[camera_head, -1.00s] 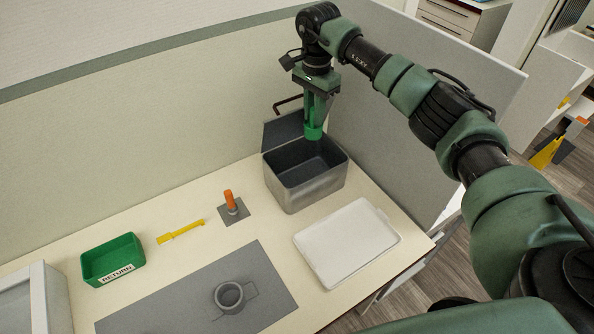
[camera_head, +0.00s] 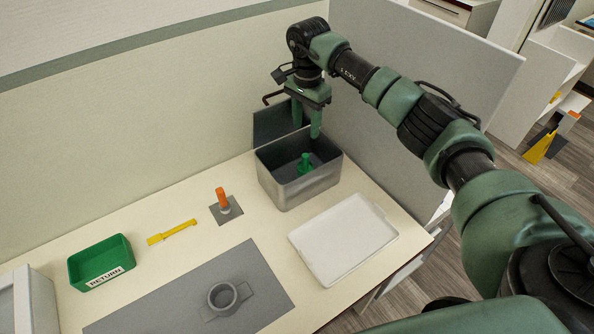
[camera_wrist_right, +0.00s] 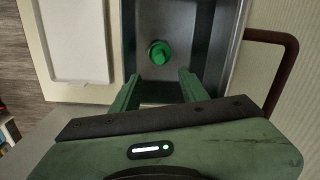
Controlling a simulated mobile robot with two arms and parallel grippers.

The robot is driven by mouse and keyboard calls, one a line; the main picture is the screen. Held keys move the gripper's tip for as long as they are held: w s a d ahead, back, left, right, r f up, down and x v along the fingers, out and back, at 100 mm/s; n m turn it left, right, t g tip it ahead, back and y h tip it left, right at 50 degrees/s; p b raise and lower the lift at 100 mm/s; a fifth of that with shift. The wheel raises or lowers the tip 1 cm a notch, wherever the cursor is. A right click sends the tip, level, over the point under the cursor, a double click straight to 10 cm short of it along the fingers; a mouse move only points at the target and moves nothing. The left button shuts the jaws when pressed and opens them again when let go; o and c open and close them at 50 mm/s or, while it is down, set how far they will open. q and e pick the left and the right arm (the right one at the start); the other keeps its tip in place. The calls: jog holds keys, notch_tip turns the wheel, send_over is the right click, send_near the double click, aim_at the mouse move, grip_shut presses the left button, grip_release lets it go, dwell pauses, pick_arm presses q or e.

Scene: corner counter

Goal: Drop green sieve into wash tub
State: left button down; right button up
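The green sieve (camera_head: 305,165) is inside the grey metal wash tub (camera_head: 302,190), towards its back. In the right wrist view the sieve (camera_wrist_right: 160,53) shows as a small round green piece on the tub's (camera_wrist_right: 228,40) grey floor, apart from the fingers. My right gripper (camera_head: 307,130) is above the tub's back part, pointing down, with its two fingers spread and nothing between them. In the right wrist view the open fingers (camera_wrist_right: 158,88) straddle the space in front of the sieve. My left gripper is not in view.
An orange-handled tool (camera_head: 223,198), a yellow tool (camera_head: 172,232), a green RETURN bin (camera_head: 102,262) and a grey mat (camera_head: 250,312) with a grey ring (camera_head: 222,297) are to the left. A raised lid and walls stand behind the tub.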

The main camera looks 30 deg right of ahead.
notch_tip(320, 180, up, 8)
jog(key=p, duration=0.4)
jog(key=shift+f, duration=0.1)
dwell(0.5)
